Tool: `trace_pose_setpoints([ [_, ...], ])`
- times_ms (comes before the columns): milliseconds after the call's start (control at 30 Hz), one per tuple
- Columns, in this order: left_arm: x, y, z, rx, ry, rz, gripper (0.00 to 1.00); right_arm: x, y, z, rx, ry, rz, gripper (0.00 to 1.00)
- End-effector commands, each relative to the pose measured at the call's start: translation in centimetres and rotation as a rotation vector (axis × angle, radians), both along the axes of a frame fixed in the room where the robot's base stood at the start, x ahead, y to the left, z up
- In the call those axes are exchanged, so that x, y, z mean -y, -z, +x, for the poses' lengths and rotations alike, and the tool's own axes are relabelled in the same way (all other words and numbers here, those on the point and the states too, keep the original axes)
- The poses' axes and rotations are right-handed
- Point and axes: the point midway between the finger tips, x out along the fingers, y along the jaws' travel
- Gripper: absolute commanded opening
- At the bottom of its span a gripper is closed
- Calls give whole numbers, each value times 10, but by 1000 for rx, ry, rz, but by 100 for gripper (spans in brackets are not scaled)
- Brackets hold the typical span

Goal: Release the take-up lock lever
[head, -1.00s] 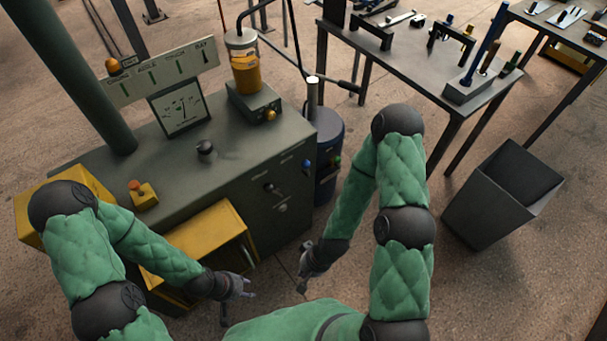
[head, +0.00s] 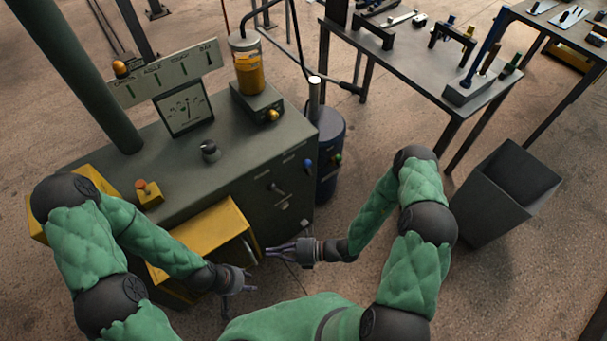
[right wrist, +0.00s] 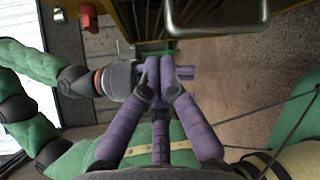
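A small lever-like handle (head: 277,189) sits on the front of the dark green machine cabinet (head: 240,170) in the head view. I cannot tell whether it is the take-up lock lever. My right gripper (head: 267,252) points left in front of the yellow guard (head: 205,228), its fingers close together with nothing visible between them. In the right wrist view its purple fingers (right wrist: 160,72) converge near the other gripper. My left gripper (head: 243,291) is lower, beside the guard, its fingers spread and empty. A silver bar handle (right wrist: 217,28) shows on the yellow part in the right wrist view.
A dial gauge (head: 185,109), a black knob (head: 210,150) and an orange button box (head: 149,194) are on the cabinet. A blue drum (head: 330,150) stands beside it.

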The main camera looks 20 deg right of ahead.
Motion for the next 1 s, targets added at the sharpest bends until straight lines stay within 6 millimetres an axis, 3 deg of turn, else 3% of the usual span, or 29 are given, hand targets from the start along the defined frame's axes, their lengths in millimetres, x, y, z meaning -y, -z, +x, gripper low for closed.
trace_pose_setpoints([
  [33,0,-4,0,0,0,0,40,14,-3,26,-50,150,59,0],
  [100,0,-6,0,0,0,0,40,39,-4,60,-101,351,140,0],
  [200,0,-9,0,0,0,0,40,81,-3,94,-138,599,238,0],
  [400,0,-12,0,0,0,0,40,147,0,121,-139,906,354,0],
  [567,0,-13,0,0,0,0,40,163,0,125,-131,976,380,0],
  [1000,0,-10,0,0,0,0,40,160,1,132,-130,973,378,0],
])
